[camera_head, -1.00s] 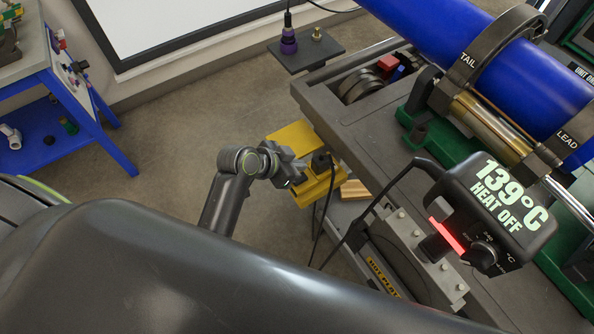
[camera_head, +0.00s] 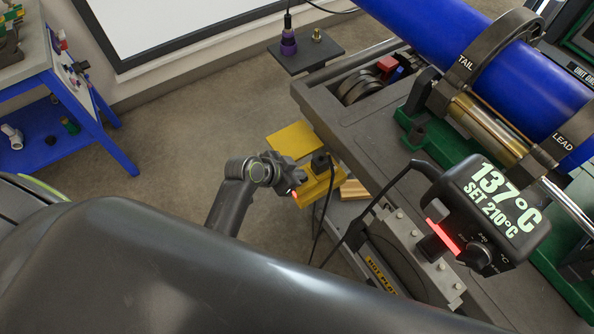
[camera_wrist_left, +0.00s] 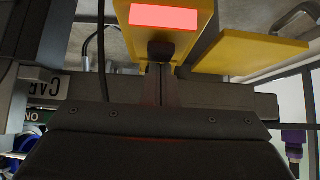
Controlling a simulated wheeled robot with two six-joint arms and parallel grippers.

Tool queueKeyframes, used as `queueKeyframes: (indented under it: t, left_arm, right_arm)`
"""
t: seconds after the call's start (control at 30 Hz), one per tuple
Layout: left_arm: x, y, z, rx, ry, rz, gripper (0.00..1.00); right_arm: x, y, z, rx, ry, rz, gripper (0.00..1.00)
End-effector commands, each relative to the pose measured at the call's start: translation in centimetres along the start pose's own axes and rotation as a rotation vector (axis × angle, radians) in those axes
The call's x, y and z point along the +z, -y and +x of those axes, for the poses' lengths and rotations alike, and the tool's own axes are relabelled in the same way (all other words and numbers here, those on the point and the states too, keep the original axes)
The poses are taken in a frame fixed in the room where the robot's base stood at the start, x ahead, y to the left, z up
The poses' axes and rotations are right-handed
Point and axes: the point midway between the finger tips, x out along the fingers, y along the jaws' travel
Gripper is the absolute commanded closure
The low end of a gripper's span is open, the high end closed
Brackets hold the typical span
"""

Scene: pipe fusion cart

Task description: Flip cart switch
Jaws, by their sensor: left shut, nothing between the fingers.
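The cart switch box is a yellow housing (camera_head: 318,186) on the side of the cart, with a black cable at its top. A red light glows on it beside my gripper. In the left wrist view the yellow box (camera_wrist_left: 192,32) is at the top, with a lit red panel (camera_wrist_left: 165,17) and a dark part below it. My left gripper (camera_head: 294,182) is shut and empty, its tips close to the box's left side. It also shows in the wrist view (camera_wrist_left: 160,70); I cannot tell whether it touches. My right gripper is out of view.
The heater's display (camera_head: 495,205) reads 137°C, SET 210°C, above the grey cart top (camera_head: 345,125). A blue pipe (camera_head: 430,35) lies in clamps at the upper right. A yellow plate (camera_head: 293,138) lies behind the switch box. A blue-framed table (camera_head: 98,130) stands left, with open floor between.

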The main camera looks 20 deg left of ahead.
Motion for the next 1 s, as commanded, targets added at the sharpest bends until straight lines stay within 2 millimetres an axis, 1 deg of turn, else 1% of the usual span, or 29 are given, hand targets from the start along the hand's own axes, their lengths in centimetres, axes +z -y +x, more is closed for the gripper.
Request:
queueKeyframes:
  t: [0.17,0.6,0.87,1.0]
  left_arm:
    - [0.0,0.0,0.1,0.000,0.000,0.000,1.00]
    - [-1.3,0.0,0.9,0.000,-0.001,0.000,1.00]
    - [-1.3,0.0,0.9,0.000,-0.001,0.000,1.00]
    - [-1.9,0.1,0.5,-0.001,-0.001,-0.001,1.00]
  right_arm:
    - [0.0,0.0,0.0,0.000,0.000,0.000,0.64]
    - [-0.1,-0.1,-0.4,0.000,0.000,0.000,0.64]
    - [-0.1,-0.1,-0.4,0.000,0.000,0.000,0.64]
    - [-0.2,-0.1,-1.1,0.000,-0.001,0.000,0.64]
